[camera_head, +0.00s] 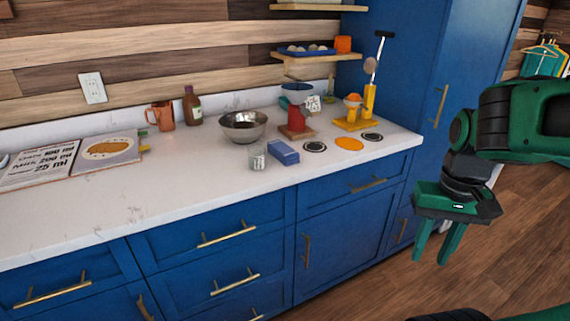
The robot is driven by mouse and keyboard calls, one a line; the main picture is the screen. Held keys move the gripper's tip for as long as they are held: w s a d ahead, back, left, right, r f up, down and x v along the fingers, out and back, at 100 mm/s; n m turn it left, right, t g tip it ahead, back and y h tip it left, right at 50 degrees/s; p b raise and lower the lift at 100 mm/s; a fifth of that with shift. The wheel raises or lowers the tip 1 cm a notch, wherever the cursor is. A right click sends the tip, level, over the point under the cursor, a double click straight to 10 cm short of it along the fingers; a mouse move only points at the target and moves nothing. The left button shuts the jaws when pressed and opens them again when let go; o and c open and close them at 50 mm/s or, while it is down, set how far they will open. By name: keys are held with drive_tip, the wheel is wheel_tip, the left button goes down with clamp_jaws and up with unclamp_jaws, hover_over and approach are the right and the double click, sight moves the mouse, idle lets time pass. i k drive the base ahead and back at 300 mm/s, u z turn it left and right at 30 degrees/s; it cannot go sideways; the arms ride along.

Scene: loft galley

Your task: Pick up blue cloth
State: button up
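A small blue folded block, which looks like the blue cloth (284,152), lies on the white counter (190,190) near its front right part. It sits just right of a clear glass (257,158). My gripper (435,258) hangs with its fingers pointing down, off the counter's right end and in front of the blue cabinets. Its two green fingers are apart, with nothing seen between them. It is well to the right of the cloth and apart from it.
Close around the cloth are a metal bowl (243,126), a red item on a wooden base (297,122), dark round discs (315,147) and an orange disc (349,144). A yellow stand (368,104) is behind right. The counter's left front is clear.

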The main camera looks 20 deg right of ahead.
sight(284, 153)
drive_tip(key=k, duration=0.95)
drive_tip(key=z, duration=0.6)
drive_tip(key=i, duration=1.6)
drive_tip(key=u, duration=0.65)
drive_tip(key=i, duration=0.45)
drive_tip(key=u, duration=0.3)
